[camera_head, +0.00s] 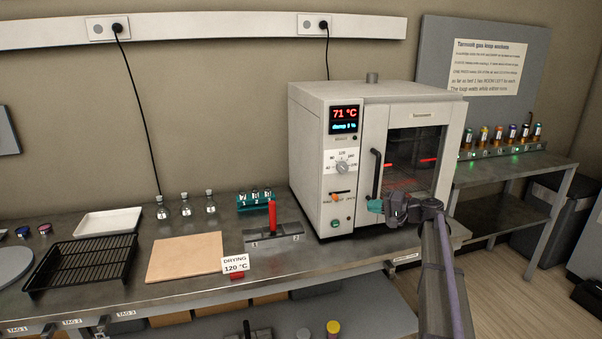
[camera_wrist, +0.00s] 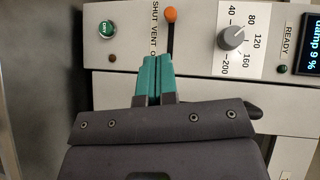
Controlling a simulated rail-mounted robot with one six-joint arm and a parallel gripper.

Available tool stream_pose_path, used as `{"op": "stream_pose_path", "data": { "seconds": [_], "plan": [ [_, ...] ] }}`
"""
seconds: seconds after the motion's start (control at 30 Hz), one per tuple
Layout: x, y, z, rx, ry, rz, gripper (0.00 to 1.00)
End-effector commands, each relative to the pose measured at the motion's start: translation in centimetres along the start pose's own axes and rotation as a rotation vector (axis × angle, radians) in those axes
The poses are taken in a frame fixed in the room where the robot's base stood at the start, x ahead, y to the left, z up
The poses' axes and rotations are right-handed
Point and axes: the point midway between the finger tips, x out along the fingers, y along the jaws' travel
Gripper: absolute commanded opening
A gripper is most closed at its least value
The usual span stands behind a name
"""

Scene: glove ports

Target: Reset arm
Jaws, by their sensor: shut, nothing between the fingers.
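My gripper (camera_head: 375,206) has teal fingertips and is in front of the lower front of the white oven (camera_head: 309,140), near its door handle. In the wrist view my gripper (camera_wrist: 153,76) is shut with nothing between its fingers, pointing at the control panel. The panel there shows a green button (camera_wrist: 107,29), an orange-tipped lever (camera_wrist: 170,15) by the words SHUT and VENT, and a grey dial (camera_wrist: 232,38). I cannot tell whether the fingertips touch the panel. The oven display (camera_head: 344,119) reads 71 °C and damp 9 %. The glass door looks closed.
A steel bench (camera_head: 300,258) holds a black wire rack (camera_head: 84,262), a tan board (camera_head: 185,257), a white tray (camera_head: 107,222), small flasks (camera_head: 186,207) and a red-handled tool (camera_head: 272,220). A "DRYING 120 °C" card (camera_head: 235,265) stands at the front edge. Coloured vials (camera_head: 511,132) stand on the right bench.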

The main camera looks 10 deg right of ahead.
Motion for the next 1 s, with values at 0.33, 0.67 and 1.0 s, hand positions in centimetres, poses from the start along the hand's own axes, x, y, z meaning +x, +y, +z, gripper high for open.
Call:
{"op": "stream_pose_path", "data": {
  "seconds": [0.33, 0.67, 1.0],
  "plan": [
    [-3.4, 7.0, 27.8, -0.212, -0.371, 0.999, 0.0],
    [-3.7, 3.6, 40.6, -0.502, -0.571, 1.31, 0.0],
    [-3.5, 3.8, 40.5, -0.502, -0.57, 1.307, 0.0]
  ]
}}
